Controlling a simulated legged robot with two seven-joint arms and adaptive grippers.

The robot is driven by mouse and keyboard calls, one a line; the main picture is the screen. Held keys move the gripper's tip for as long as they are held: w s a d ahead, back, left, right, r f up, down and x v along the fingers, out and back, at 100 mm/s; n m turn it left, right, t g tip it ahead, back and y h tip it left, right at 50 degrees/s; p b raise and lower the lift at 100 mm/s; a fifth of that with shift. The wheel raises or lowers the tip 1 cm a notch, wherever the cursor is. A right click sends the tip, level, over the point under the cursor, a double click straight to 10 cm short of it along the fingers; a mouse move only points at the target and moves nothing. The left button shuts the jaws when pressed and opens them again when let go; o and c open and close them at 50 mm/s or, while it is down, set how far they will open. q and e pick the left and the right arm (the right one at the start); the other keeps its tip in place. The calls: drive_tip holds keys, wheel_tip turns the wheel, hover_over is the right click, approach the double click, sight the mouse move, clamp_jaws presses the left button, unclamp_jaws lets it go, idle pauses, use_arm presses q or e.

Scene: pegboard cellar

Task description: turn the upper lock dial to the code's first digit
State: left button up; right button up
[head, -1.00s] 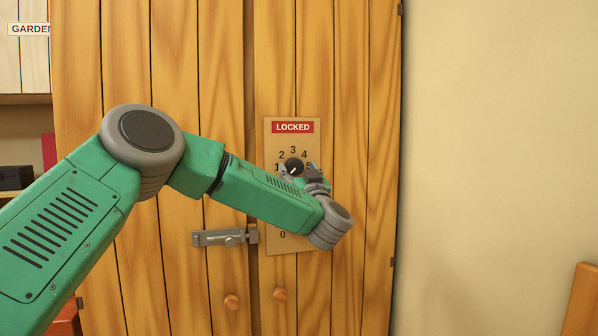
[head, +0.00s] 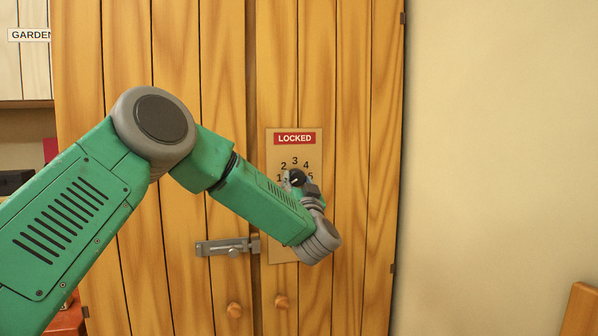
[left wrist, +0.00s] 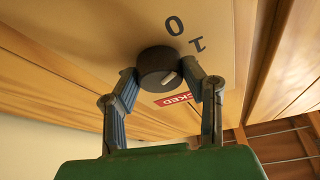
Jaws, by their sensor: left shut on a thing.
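The lock plate (head: 283,243) is a tan panel on the wooden cabinet door, with a red LOCKED sign (head: 294,138) at its top. The upper dial (head: 297,177) is a dark round knob with a pale mark, and digits 1 to 4 show around it. My left gripper (head: 304,183) is at this dial. In the left wrist view the dial (left wrist: 157,64) sits between the two fingers (left wrist: 164,80), which are shut on it. The digits 0 and 1 show beyond it. I cannot tell which digit the mark points at. My forearm and wrist hide the lower plate. My right gripper is not in view.
A grey latch (head: 228,246) crosses the door gap left of the plate. Two round wooden knobs (head: 234,310) (head: 281,301) are below. A bare wall (head: 490,150) is on the right, with a wooden piece (head: 582,310) at the lower right corner.

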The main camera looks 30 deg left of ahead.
use_arm(q)
drive_tip(key=m+h+p, duration=0.1)
drive_tip(key=m+p, duration=0.2)
drive_tip(key=m+h+p, duration=0.2)
drive_tip(key=m+p, duration=0.1)
drive_tip(key=m, duration=0.1)
drive_tip(key=m+t+h+p, duration=0.1)
drive_tip(key=m+h+p, duration=0.1)
drive_tip(key=m+p, duration=0.1)
drive_tip(key=shift+s+r+m+p, duration=0.1)
drive_tip(key=shift+r+m+p, duration=0.25)
drive_tip(key=shift+m, duration=0.25)
drive_tip(key=m+h+p, duration=0.1)
drive_tip(key=m+p, duration=0.1)
drive_tip(key=m, duration=0.1)
drive_tip(key=shift+m+p, duration=0.3)
drive_tip(key=shift+f+m+g+h+p, duration=0.1)
drive_tip(key=shift+m+g+h+p, duration=0.6)
drive_tip(key=shift+m, duration=0.7)
drive_tip(key=shift+f, duration=0.1)
drive_tip(key=o, duration=1.1)
drive_tip(key=shift+o, duration=0.2)
drive_tip(key=shift+w+a+f, duration=0.1)
drive_tip(key=shift+w, duration=0.1)
